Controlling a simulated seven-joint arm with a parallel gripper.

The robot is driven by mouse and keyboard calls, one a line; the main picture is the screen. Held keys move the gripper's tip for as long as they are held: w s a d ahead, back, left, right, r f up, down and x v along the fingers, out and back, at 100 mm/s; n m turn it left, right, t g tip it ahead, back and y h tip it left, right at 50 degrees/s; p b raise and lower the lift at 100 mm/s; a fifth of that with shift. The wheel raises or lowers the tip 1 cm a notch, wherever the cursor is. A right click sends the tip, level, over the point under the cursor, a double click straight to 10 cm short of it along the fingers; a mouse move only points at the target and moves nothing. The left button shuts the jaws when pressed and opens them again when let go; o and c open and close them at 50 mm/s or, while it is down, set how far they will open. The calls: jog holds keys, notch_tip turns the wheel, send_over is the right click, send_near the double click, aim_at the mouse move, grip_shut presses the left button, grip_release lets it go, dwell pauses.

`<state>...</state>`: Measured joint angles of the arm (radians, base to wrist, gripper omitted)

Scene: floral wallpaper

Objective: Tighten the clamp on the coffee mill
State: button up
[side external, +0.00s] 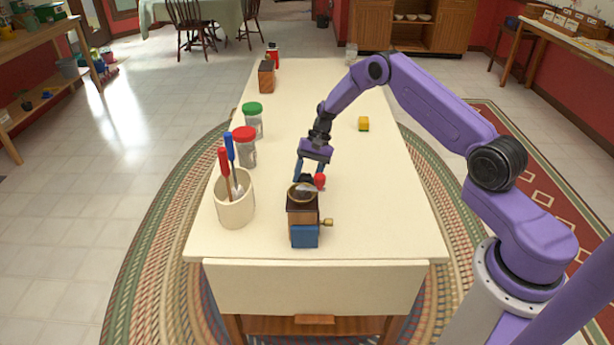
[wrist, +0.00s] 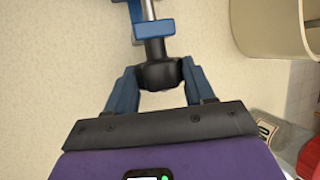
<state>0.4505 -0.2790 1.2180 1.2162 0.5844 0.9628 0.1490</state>
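The coffee mill (side external: 303,217), a wooden box with a dark bowl top, stands upright near the table's front. A blue block (side external: 305,237) shows at its front base. My gripper (side external: 308,178) reaches down just behind the mill, which hides part of the fingertips. In the wrist view, the clamp shows blue brackets (wrist: 155,28), a metal screw (wrist: 149,10) and a black knob (wrist: 159,74). My two blue fingers lie on either side of the knob and appear to press against it. The mill's body is not recognisable in the wrist view.
A cream crock (side external: 235,203) with red- and blue-handled tools stands left of the mill. A red-lidded jar (side external: 244,148) and green-lidded jar (side external: 253,121) stand behind it. The table's right side is mostly clear.

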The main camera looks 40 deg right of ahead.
jog(key=shift+w, duration=0.1)
jog(key=shift+a+g+h, duration=0.15)
jog(key=shift+g+h, duration=0.45)
jog(key=shift+w+a+m+g+h, duration=0.1)
jog(key=shift+w+m+g+h, duration=0.1)
jog(key=shift+m+g+h, duration=0.7)
jog(key=shift+r+n+g+h, duration=0.1)
jog(key=shift+n+g+h, duration=0.2)
jog(key=shift+g+h, duration=0.1)
jog(key=o, duration=1)
jog(key=shift+o, duration=0.2)
